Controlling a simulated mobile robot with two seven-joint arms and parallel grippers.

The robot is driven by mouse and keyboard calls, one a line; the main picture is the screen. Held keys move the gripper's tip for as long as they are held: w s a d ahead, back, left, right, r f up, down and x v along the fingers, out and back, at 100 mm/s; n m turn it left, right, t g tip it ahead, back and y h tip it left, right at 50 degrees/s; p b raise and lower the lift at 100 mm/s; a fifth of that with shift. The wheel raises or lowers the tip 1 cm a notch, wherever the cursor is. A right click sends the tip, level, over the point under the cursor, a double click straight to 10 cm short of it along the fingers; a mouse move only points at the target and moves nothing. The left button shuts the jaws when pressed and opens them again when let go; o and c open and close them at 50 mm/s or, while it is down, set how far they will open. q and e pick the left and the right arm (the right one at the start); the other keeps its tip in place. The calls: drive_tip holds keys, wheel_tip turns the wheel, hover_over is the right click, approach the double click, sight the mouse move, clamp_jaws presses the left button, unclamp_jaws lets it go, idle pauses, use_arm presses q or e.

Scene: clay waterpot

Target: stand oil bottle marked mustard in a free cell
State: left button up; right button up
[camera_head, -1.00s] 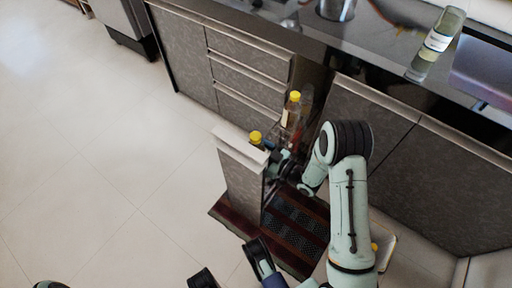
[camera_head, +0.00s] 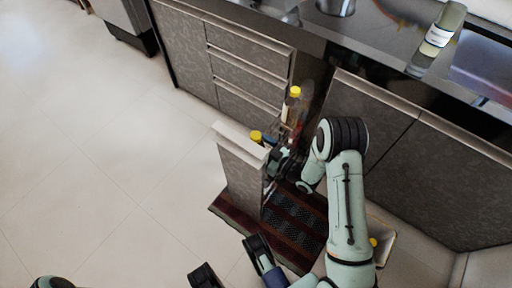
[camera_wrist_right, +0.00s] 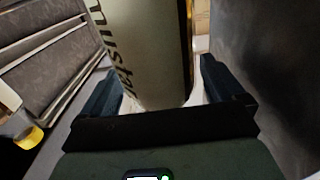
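A pale bottle with dark lettering reading "mustard" (camera_wrist_right: 145,50) stands between the fingers of my right gripper (camera_wrist_right: 162,95) in the right wrist view. Narrow gaps show beside it, so the fingers look open around it. In the head view my right gripper (camera_head: 277,162) is low behind the pull-out unit's front panel (camera_head: 241,175), partly hidden by my arm. A yellow-capped bottle (camera_head: 256,137) shows just behind that panel; I cannot tell whether it is the mustard one. The unit's cells are hidden. My left gripper (camera_head: 232,262) is open and empty at the bottom.
Another yellow-capped bottle (camera_head: 294,100) stands farther back by the cabinet. A labelled bottle (camera_head: 440,32) is on the counter. A pale container (camera_head: 384,252) with a yellow cap sits right of my arm. A striped mat (camera_head: 232,208) lies under the unit. Floor at left is clear.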

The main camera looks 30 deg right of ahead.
drive_tip(key=shift+s+f, duration=0.1)
use_arm(q)
drive_tip(key=w+r+t+p, duration=0.2)
drive_tip(key=w+r+p, duration=0.1)
drive_tip(key=w, duration=0.3)
drive_tip(key=shift+d+r, duration=0.2)
drive_tip(key=shift+d, duration=0.2)
use_arm(e)
drive_tip(key=v, duration=1.3)
drive_tip(key=shift+d, duration=0.1)
